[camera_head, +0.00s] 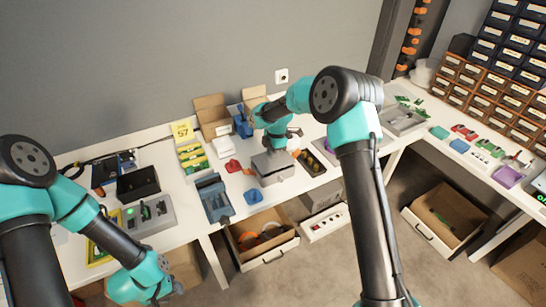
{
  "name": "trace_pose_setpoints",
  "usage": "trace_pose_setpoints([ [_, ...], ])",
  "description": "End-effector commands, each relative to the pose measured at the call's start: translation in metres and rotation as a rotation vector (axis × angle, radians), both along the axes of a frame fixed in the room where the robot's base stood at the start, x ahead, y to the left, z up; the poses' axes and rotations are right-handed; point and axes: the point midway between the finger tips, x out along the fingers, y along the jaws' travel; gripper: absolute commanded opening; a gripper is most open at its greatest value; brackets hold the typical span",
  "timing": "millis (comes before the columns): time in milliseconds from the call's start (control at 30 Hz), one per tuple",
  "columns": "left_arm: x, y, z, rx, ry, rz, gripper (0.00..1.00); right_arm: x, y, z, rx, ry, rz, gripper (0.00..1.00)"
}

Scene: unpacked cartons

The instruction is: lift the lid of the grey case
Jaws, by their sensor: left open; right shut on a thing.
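The grey case (276,179) sits near the front edge of the white table, at the middle of the view. My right gripper (276,149) comes down over it from above and is shut at the top of the case, on its lid (264,163). The fingers are small and partly hidden by the wrist, so the exact grip is hard to see. I cannot tell whether the lid is apart from the case body. My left gripper (172,291) is open and empty, low at the left, in front of the table's edge and away from the case.
A slate-blue open case (213,199) and a small blue tray (253,197) stand left of the grey case. A dark tray (312,162) is close on its right. Red parts (233,166) lie to the left.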

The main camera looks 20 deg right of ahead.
Motion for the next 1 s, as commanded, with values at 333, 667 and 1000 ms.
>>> trace_pose_setpoints([
  [333,0.0,0.0,0.0,0.0,0.0,0.0,0.43,-0.024,0.007,0.021,0.0,0.0,0.002,0.0],
  [667,0.0,0.0,0.0,0.0,0.0,0.0,0.43,-0.088,0.026,0.026,0.0,0.001,0.003,0.0],
  [1000,0.0,0.0,0.0,0.0,0.0,0.0,0.43,-0.143,0.043,0.031,0.0,0.001,0.003,0.0],
])
